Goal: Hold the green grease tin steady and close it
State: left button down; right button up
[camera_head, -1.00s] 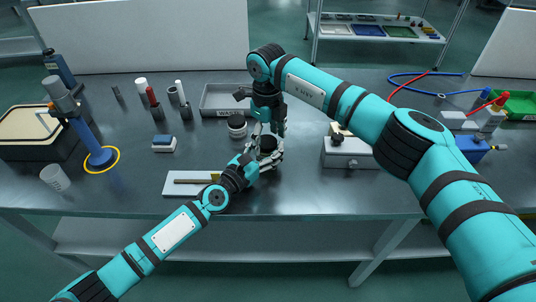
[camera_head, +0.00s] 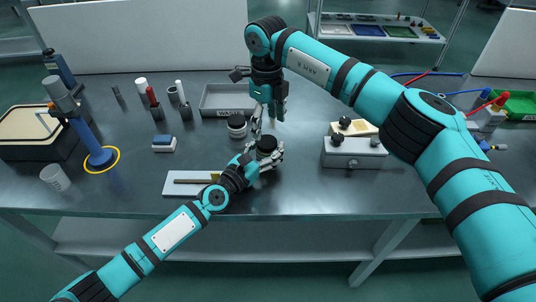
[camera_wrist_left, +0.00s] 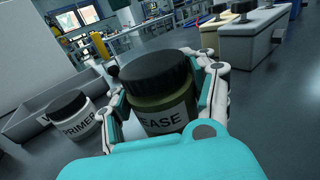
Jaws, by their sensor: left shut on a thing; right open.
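The green grease tin (camera_wrist_left: 165,108), with a white label reading "EASE", stands upright in the left wrist view. Its black lid (camera_wrist_left: 155,70) sits on top; I cannot tell whether it is fully tightened. My left gripper (camera_head: 268,157) is shut around the tin's body, with a finger on each side of it in the left wrist view. In the head view the black lid (camera_head: 267,143) shows above the left fingers. My right gripper (camera_head: 266,121) is open and empty, pointing down just above the lid and apart from it. It is outside the left wrist view.
A grey tray (camera_head: 214,113) lies behind that. A white board (camera_head: 183,191) with a rod is at front left, and a grey box with knobs (camera_head: 354,161) is to the right.

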aim_at(267, 141)
notch_tip(267, 141, up, 2)
jog(key=shift+r+n, duration=0.2)
jog(key=shift+n, duration=1)
jog(key=shift+f, duration=4)
